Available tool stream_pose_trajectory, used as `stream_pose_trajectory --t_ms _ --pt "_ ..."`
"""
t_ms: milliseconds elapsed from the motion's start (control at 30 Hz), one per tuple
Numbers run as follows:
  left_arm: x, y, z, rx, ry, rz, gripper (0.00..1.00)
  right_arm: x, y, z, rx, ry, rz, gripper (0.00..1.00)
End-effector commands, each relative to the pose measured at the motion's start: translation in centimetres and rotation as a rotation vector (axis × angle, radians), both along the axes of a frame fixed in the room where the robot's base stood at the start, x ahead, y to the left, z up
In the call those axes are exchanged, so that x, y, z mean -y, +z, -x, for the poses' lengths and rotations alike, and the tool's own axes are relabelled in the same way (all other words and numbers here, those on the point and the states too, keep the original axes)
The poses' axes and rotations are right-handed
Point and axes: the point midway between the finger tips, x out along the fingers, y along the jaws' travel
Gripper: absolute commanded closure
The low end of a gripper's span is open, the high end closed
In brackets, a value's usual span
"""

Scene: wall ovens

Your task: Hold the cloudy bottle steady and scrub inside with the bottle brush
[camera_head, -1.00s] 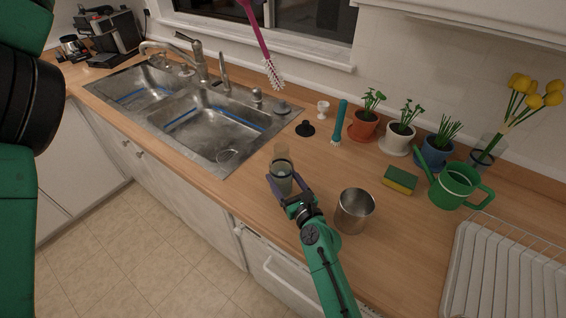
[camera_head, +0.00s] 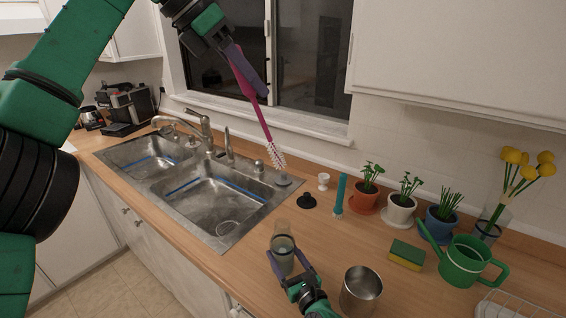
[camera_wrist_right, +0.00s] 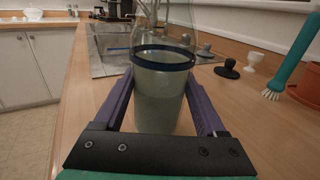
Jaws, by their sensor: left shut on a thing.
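My left gripper (camera_head: 243,70) is shut on the handle of a magenta bottle brush (camera_head: 251,92). The brush hangs in the air, tilted, with its white bristles (camera_head: 277,157) downward, in front of the sink's back edge in the head view, above and left of the bottle. The cloudy bottle (camera_head: 283,250) stands upright near the counter's front edge; it also shows in the right wrist view (camera_wrist_right: 160,95), clear above and murky grey-green below, with a dark blue band. My right gripper (camera_head: 290,268) has its purple fingers on both sides of the bottle; whether both press on it is unclear.
A metal cup (camera_head: 361,289) stands close right of my right gripper. A double sink (camera_head: 205,203) lies left of the bottle. A black stopper (camera_head: 307,201), teal brush (camera_head: 341,194), sponge (camera_head: 406,254), green watering can (camera_head: 466,262) and potted plants line the back and right.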

Motion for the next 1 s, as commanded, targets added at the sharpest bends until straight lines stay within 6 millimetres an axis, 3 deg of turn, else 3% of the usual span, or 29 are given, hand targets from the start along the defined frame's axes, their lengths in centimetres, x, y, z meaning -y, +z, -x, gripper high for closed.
stream_pose_trajectory --t_ms 33,67,367,467,800,1000 --pt "0.0 0.0 0.0 0.000 0.000 0.000 1.00 0.0 -0.1 0.0 -0.002 0.000 0.001 0.11" --pt "0.0 0.0 0.0 0.000 0.000 0.000 1.00 0.0 -0.1 0.0 -0.002 0.000 0.001 0.00" --pt "0.0 0.0 0.0 0.000 0.000 0.000 1.00 0.2 -0.1 0.4 -0.002 0.000 0.001 0.00" --pt "0.0 0.0 0.0 0.000 0.000 0.000 1.00 1.0 -0.2 1.9 -0.004 0.000 0.002 0.00" --pt "0.0 0.0 0.0 0.000 0.000 0.000 1.00 4.7 -0.2 9.6 -0.003 0.001 0.005 0.00" --pt "0.0 0.0 0.0 0.000 0.000 0.000 1.00 5.3 -0.1 10.8 -0.001 0.000 0.002 0.00"
